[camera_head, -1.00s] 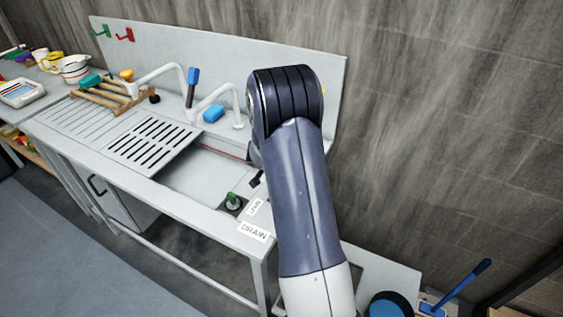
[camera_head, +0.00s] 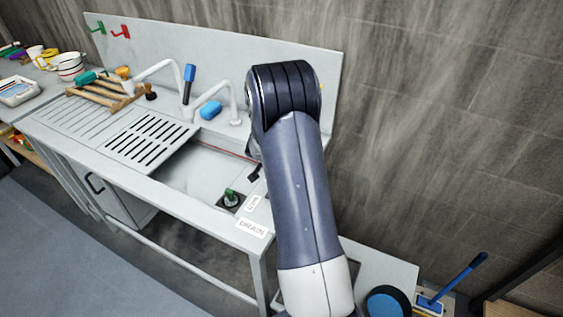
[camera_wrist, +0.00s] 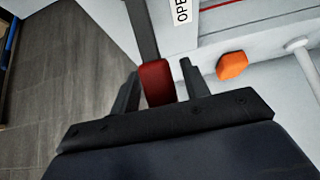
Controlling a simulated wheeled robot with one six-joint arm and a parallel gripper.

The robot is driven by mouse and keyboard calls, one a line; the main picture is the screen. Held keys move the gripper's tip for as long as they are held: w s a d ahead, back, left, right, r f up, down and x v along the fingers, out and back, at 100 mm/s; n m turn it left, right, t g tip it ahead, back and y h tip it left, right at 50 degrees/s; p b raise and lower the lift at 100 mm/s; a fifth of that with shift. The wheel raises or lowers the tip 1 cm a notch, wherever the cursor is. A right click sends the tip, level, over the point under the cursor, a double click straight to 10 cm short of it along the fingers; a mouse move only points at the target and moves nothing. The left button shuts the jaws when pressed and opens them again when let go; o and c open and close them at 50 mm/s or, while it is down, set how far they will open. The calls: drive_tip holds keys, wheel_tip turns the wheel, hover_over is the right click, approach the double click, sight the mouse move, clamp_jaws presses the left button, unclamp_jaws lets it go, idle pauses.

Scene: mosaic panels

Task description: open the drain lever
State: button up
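In the wrist view, a grey lever bar (camera_wrist: 141,28) ends in a red grip (camera_wrist: 156,84), which I take to be the drain lever. My gripper (camera_wrist: 159,74) is open, with one dark finger on each side of the red grip. A narrow gap shows at the right finger; whether the left finger touches the grip I cannot tell. A white label (camera_wrist: 181,10) reading "OPE", cut off by the frame, lies beside the bar. In the head view my arm hides the lever and most of my gripper. A "DRAIN" label (camera_head: 252,228) is on the sink's front corner.
A green knob (camera_head: 231,196) stands in the sink basin (camera_head: 190,170). A slotted drainboard (camera_head: 150,140), a blue sponge (camera_head: 211,110) and white faucets (camera_head: 160,67) are to the left. An orange block (camera_wrist: 232,65) lies right of my gripper. Floor is open at the wrist view's left.

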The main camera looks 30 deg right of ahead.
drive_tip(key=v, duration=1)
drive_tip(key=shift+s+a+r, duration=0.1)
drive_tip(key=shift+a+r, duration=0.15)
drive_tip(key=shift+r, duration=0.05)
